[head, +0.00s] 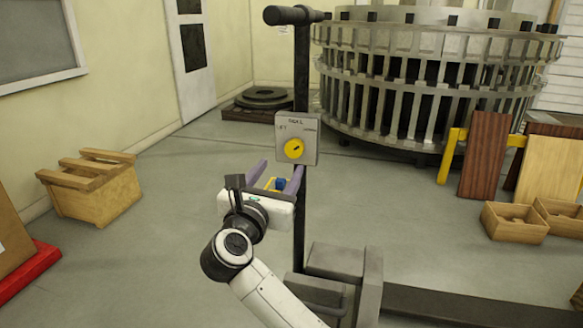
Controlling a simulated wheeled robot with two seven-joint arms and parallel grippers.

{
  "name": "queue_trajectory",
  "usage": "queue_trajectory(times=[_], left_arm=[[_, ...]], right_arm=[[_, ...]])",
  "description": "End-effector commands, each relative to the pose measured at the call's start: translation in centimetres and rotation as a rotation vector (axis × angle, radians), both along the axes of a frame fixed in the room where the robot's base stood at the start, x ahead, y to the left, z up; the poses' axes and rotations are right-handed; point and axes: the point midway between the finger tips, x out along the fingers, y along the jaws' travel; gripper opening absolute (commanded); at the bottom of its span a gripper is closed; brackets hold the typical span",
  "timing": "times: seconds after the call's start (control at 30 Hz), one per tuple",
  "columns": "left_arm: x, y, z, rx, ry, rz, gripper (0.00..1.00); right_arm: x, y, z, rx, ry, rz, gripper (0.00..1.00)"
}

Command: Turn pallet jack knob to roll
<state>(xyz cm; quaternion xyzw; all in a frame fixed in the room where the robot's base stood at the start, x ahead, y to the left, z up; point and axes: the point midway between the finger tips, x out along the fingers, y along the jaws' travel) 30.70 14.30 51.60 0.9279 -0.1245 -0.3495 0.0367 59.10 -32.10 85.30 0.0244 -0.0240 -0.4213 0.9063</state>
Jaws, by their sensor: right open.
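The yellow round knob (291,154) sits on a grey plate (311,157) fixed to the dark upright post of the pallet jack (301,80). The plate has small lettering at top, left and right, too small to read surely. A short dark mark on the knob slants toward the upper right. My right gripper (276,174) is open, its two purple-grey fingers spread just below and left of the knob. The fingers seem apart from the knob, though the depth gap is hard to judge. My left gripper is out of view.
The jack's T-handle (290,15) tops the post, and its grey base (335,262) stands low. A large slatted metal turret (430,80) is behind. A wooden crate (90,188) is at left; wooden boxes (513,222) and boards (484,155) are at right. Floor is clear at left-centre.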

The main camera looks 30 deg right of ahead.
Motion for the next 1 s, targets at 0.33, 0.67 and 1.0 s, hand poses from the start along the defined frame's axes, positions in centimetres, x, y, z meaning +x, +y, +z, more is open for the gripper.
queue_trajectory(times=[0.33,0.67,1.0], left_arm=[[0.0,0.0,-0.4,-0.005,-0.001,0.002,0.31],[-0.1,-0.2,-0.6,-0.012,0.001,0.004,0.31],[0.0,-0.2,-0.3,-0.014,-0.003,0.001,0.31]], right_arm=[[3.0,-3.7,-0.2,0.029,-0.003,-0.008,0.54],[6.2,-7.4,-0.2,0.031,-0.002,-0.005,0.54],[6.7,-7.9,-0.3,0.033,-0.003,-0.004,0.54]])
